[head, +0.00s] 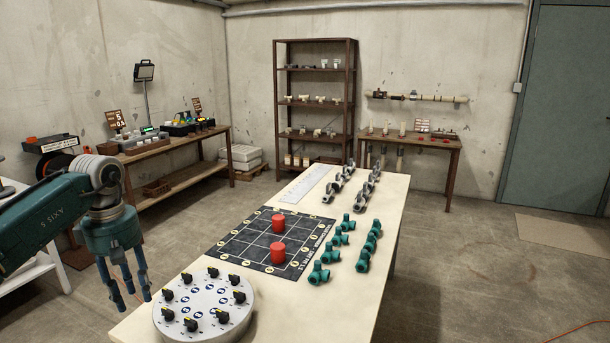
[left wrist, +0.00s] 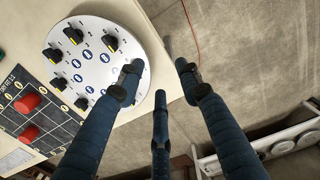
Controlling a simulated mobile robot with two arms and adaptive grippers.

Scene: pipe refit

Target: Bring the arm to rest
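My left arm (head: 45,215) comes in from the left in the head view. My left gripper (head: 125,292) hangs fingers down beside the table's near left corner, close to the round white dial plate (head: 207,312). Its blue fingers are spread apart with nothing between them. In the left wrist view the fingers (left wrist: 165,90) are also apart, over the table edge and floor, with the dial plate (left wrist: 88,66) at the upper left. One finger overlaps the plate in that view; I cannot tell whether it touches. My right gripper is not in view.
The table (head: 375,215) bears a dark grid mat (head: 248,240) with two red cylinders (head: 278,222), teal fittings (head: 362,262) and grey fittings (head: 330,192). A workbench (head: 170,150) stands at the left wall, a shelf rack (head: 315,45) at the back.

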